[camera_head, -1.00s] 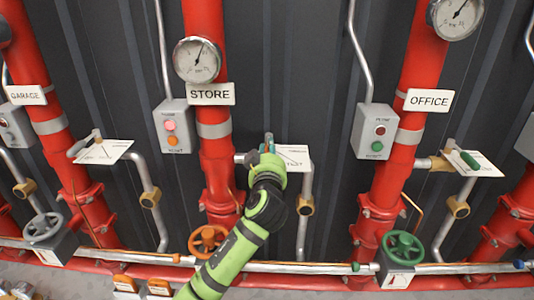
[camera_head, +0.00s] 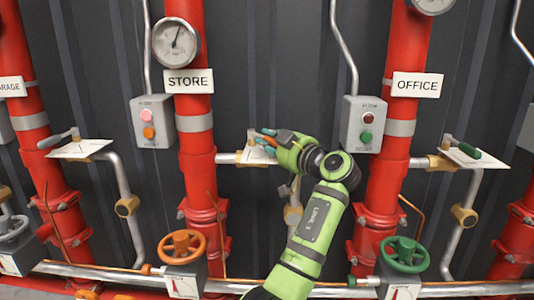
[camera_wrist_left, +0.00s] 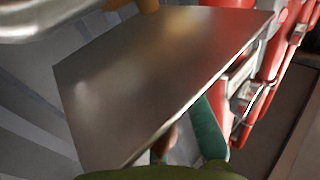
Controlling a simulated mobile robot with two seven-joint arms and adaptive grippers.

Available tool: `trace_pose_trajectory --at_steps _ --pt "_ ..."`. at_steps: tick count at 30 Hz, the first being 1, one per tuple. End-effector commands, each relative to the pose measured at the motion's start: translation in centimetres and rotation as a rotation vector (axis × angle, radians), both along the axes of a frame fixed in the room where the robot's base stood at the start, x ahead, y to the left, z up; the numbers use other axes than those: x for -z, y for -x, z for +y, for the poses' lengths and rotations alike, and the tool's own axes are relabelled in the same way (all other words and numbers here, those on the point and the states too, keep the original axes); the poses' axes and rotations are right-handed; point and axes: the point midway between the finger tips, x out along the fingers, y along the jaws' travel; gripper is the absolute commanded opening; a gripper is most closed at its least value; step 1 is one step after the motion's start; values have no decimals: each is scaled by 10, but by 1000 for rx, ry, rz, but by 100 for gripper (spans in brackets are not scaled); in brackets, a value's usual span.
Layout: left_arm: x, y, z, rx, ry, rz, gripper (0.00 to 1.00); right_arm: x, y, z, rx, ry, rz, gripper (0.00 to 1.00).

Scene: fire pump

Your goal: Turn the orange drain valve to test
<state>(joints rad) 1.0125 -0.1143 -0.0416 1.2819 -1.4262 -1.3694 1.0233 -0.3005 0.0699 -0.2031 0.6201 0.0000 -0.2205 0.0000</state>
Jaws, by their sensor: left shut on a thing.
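The orange drain valve's lever (camera_head: 270,142) shows only as a small orange piece between the fingers of my left gripper (camera_head: 266,138). The gripper is shut on it, in front of the STORE pipe's side outlet. My right gripper is not in view.
An orange handwheel (camera_head: 182,246) sits below the STORE sign (camera_head: 188,80). A green handwheel (camera_head: 405,254) and a green-handled lever (camera_head: 463,148) are at the OFFICE pipe (camera_head: 400,150). A grey button box (camera_head: 364,123) is close to the right of my left arm.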

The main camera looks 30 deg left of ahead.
Motion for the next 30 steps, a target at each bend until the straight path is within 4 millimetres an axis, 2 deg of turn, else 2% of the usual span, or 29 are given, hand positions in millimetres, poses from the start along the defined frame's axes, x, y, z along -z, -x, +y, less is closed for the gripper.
trace_pose_trajectory --at_steps 1,6,20,21,22,30 --pt "6 -1 0 -18 6 8 0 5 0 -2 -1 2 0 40" --pt "5 -1 1 -54 7 8 0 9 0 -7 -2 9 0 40" --pt "4 0 1 -66 9 7 0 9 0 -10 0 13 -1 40" --pt "4 0 1 -66 9 7 31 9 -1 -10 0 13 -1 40" --pt "4 0 1 -66 8 7 43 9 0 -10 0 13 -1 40" --pt "2 0 1 -65 5 4 45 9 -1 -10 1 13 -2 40"
